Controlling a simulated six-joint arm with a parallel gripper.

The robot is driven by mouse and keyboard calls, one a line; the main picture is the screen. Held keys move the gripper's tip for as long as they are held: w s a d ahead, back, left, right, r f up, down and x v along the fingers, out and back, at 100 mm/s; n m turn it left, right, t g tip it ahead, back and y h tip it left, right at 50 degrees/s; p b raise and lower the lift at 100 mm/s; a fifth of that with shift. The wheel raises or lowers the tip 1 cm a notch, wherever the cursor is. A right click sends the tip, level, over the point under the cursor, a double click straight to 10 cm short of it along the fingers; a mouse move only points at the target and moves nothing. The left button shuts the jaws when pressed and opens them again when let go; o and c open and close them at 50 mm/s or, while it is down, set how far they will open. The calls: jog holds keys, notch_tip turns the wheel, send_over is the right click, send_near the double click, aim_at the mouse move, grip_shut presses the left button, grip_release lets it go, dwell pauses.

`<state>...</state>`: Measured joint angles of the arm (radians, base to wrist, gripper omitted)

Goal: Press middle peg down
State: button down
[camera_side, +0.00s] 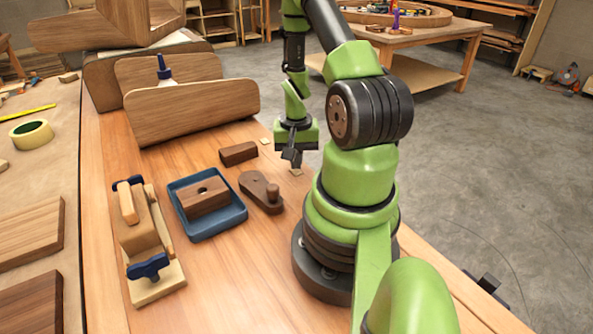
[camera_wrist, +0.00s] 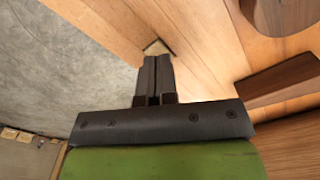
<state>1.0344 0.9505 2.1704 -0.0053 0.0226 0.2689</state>
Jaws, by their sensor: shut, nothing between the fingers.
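My gripper (camera_side: 292,160) is shut and empty, pointing down near the bench's far-right edge. In the wrist view its closed fingers (camera_wrist: 156,62) reach toward a small light wooden square (camera_wrist: 157,46) on the bench. My gripper is apart from this peg. I cannot tell which peg is the middle one. A brown block with a hole (camera_side: 203,196) sits in a blue tray (camera_side: 236,218).
A clamped block fixture (camera_side: 138,232) stands left of the tray. A dark block (camera_side: 238,153) lies left of my gripper. The bench (camera_side: 230,285) is bare in front of the tray.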

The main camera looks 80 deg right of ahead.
jog(key=shift+r, duration=3.25)
jog(key=w+a+r+n+t+h, duration=0.1)
jog(key=w+a+r+n+t, duration=0.15)
jog(key=w+a+r, duration=0.35)
jog(key=w+a+r+n+t, duration=0.1)
jog(key=w+a+r+n, duration=0.2)
jog(key=r, duration=0.6)
jog(key=s+a+r+n+t+y, duration=0.1)
jog(key=s+a+r+n+t, duration=0.1)
jog(key=a, duration=0.5)
jog(key=s+a+r+n+t+y, duration=0.1)
jog(key=s+a+r+n+y, duration=0.1)
jog(key=s+a+r, duration=0.3)
jog(key=a+r+n, duration=0.1)
jog(key=a, duration=0.2)
jog(key=shift+s+a+r+t, duration=0.2)
jog(key=shift+s+t, duration=0.1)
jog(key=shift+t, duration=0.05)
jog(key=shift+n, duration=0.25)
